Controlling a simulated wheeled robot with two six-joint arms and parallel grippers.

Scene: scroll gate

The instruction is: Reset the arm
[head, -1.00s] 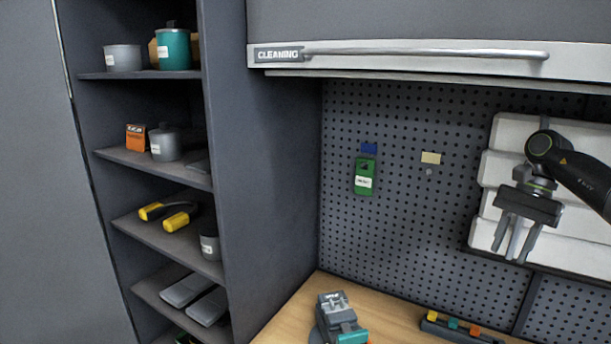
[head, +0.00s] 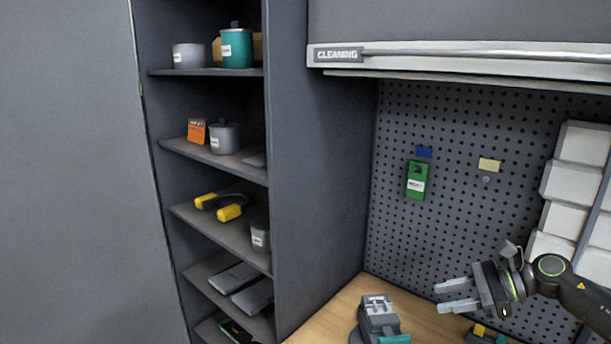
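My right gripper (head: 455,297) is at the lower right of the head view, its arm coming in from the right edge. Its two pale fingers point left and stand apart with nothing between them. It is in front of the pegboard (head: 440,140), above the wooden worktop (head: 340,312). My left gripper is not in the head view.
A grey and teal device (head: 378,318) stands on the worktop, left of my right gripper. A dark strip with coloured pieces (head: 483,335) lies partly hidden below the gripper. A shelf unit (head: 318,180) with several items stands left. A cabinet labelled CLEANING (head: 338,55) hangs above.

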